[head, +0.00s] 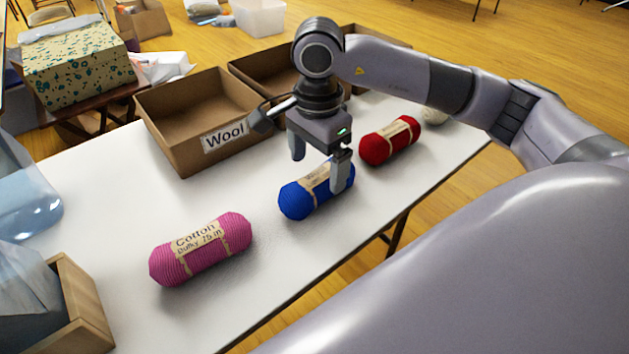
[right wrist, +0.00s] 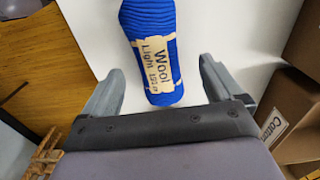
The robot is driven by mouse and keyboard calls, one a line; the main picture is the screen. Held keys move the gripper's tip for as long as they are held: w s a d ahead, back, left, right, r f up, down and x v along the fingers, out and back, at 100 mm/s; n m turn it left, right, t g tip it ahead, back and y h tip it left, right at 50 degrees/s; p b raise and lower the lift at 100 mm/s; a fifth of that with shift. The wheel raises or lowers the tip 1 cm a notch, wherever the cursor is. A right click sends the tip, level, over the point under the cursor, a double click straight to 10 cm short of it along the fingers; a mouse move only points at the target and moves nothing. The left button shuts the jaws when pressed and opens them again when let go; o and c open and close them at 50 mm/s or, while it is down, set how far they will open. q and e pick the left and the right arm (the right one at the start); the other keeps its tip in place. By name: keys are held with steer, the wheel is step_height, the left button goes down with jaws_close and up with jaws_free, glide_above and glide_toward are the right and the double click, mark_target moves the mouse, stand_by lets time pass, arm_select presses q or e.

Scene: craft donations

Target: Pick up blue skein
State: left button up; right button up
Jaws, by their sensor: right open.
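The blue skein (head: 297,203) lies on the white table, between a pink skein and a red skein. In the right wrist view the blue skein (right wrist: 152,60) shows its tan label, reading "Wool Light". My right gripper (head: 319,172) is open over it, pointing down, and nothing is held. One finger overlaps the skein's right end in the head view and the other is on its far side. In the right wrist view the skein lies between the lines of the two fingers (right wrist: 158,82), with gaps on both sides. My left gripper is not in view.
A cardboard box labelled "Wool" (head: 165,133) stands behind, with another box (head: 250,68) next to it. The pink skein (head: 205,252) and red skein (head: 376,150) flank the blue one. A wooden crate (head: 85,305) is at lower left. Bare table (head: 110,210) lies left.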

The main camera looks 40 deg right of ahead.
mark_target(318, 174)
step_height(318, 174, down, 5)
steer(key=shift+s+f, duration=0.1)
steer(key=shift+s, duration=0.05)
steer(key=c, duration=1)
steer(key=shift+c, duration=0.2)
